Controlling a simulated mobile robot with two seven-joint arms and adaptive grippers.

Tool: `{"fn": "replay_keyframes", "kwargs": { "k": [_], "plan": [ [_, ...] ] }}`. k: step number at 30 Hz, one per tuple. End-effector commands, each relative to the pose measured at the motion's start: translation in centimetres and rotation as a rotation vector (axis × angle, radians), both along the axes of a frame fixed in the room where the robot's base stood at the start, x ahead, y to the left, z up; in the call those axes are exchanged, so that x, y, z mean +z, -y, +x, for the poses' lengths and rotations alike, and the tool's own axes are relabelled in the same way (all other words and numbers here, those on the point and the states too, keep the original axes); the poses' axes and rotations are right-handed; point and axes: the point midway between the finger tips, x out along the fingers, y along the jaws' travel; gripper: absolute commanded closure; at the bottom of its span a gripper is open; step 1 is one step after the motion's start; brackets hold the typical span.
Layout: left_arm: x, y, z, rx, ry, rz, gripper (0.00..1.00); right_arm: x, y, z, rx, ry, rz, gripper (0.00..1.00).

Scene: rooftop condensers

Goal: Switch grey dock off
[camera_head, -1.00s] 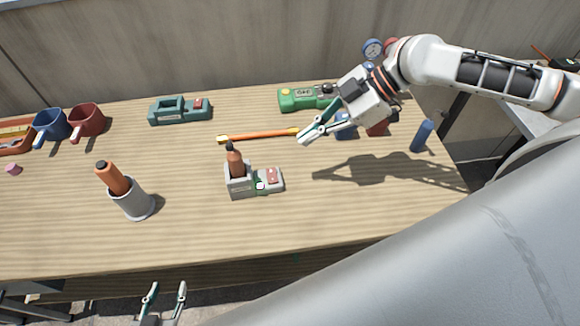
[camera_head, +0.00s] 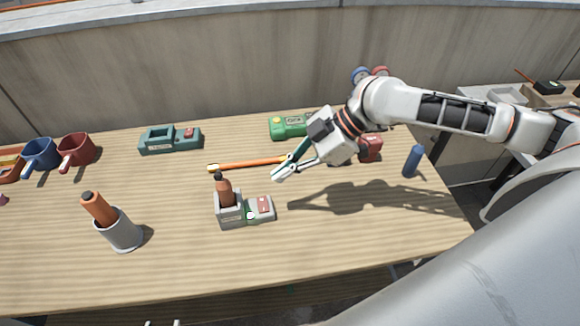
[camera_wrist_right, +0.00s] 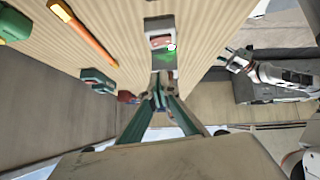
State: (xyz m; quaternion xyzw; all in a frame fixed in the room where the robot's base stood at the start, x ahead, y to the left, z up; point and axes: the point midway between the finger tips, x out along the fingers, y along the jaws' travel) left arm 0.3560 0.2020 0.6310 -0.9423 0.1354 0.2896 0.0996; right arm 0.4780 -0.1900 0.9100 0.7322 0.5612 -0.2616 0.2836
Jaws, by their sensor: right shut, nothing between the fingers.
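The grey dock (camera_head: 231,222) stands on the wooden table, with a brown-handled tool (camera_head: 224,190) upright in its slot. Its right part carries a red switch (camera_head: 264,205) and a green patch with a pale round spot. My right gripper (camera_head: 281,173) is shut and empty, above the table, up and right of the switch and apart from it. In the right wrist view the red switch (camera_wrist_right: 160,41) and green patch show just beyond my shut fingertips. My left gripper (camera_wrist_right: 231,59) shows there at the right, fingers apart and empty; the head view catches only its tips at the bottom edge.
A teal dock (camera_head: 170,148) and a green device (camera_head: 288,127) stand at the back. An orange rod (camera_head: 245,164) lies behind the grey dock. A grey cup (camera_head: 122,236) with an orange-handled tool stands left. Blue (camera_head: 40,155) and red (camera_head: 76,150) mugs stand far left. The table's front is clear.

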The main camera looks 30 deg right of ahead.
Motion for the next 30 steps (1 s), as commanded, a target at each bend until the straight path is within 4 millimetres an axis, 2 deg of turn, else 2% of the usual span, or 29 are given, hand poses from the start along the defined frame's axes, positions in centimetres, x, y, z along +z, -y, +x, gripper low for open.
{"fn": "replay_keyframes", "kwargs": {
  "k": [8, 12, 15, 20, 30],
  "plan": [
    [-0.8, 0.0, -0.2, 0.000, -0.006, 0.000, 0.60, -4.0, -3.8, 1.2, 0.002, -0.002, 0.001, 1.00],
    [-1.4, 0.0, -0.4, -0.001, -0.010, 0.001, 0.60, -6.2, -3.6, 1.5, -0.002, -0.004, 0.000, 1.00],
    [-1.6, 0.0, -0.5, -0.001, -0.013, 0.003, 0.60, -7.2, -3.6, 1.6, -0.002, -0.003, -0.001, 1.00],
    [-1.6, 0.0, -0.4, -0.003, -0.012, 0.005, 0.60, -7.8, -3.6, 1.7, 0.000, -0.002, -0.001, 1.00],
    [-1.2, 0.0, -0.2, -0.002, -0.004, 0.005, 0.60, -7.9, -3.5, 1.7, 0.000, 0.000, -0.001, 1.00]
  ]
}}
